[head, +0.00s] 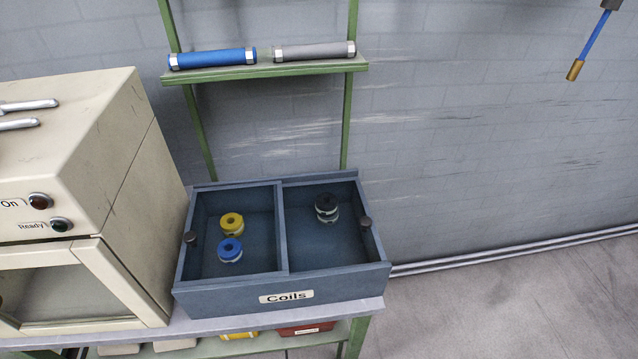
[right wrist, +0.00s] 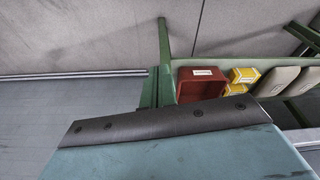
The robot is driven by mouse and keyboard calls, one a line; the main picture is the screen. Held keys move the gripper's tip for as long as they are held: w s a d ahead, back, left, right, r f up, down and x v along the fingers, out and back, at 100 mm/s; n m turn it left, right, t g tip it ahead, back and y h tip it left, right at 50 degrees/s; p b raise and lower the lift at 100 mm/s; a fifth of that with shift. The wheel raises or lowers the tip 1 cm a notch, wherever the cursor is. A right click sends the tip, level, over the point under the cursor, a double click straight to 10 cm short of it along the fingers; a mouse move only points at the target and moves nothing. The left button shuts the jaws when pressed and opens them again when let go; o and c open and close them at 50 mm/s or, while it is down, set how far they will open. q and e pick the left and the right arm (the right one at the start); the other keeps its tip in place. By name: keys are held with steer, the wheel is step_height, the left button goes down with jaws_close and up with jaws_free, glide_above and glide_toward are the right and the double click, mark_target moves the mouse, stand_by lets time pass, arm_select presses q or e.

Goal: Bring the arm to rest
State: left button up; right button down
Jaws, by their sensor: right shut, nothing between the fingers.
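My right gripper (right wrist: 160,121) fills the bottom of the right wrist view as a close teal block with a dark, bolted edge strip. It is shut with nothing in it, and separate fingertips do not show. The head view shows neither gripper. The left gripper is not in view.
In the head view, a blue-grey Coils box (head: 336,279) holds yellow, blue and black coils. A beige machine (head: 96,160) stands left. Blue (head: 212,58) and grey (head: 312,51) cylinders lie on a green shelf. The right wrist view shows a red bin (right wrist: 200,86). Floor at right is clear.

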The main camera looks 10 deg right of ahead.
steer(key=s+d+f+b, duration=0.1)
steer(key=s+f+b, duration=0.2)
steer(key=s+f, duration=0.6)
steer(key=s+d+f+g+b, duration=0.1)
steer(key=s+d+f+b, duration=0.1)
steer(key=s+f, duration=0.7)
step_height(320, 180, down, 8)
steer(key=shift+f+g+b, duration=0.15)
steer(key=shift+g+b, duration=0.15)
steer(key=shift+b, duration=0.55)
steer(key=shift+d, duration=0.1)
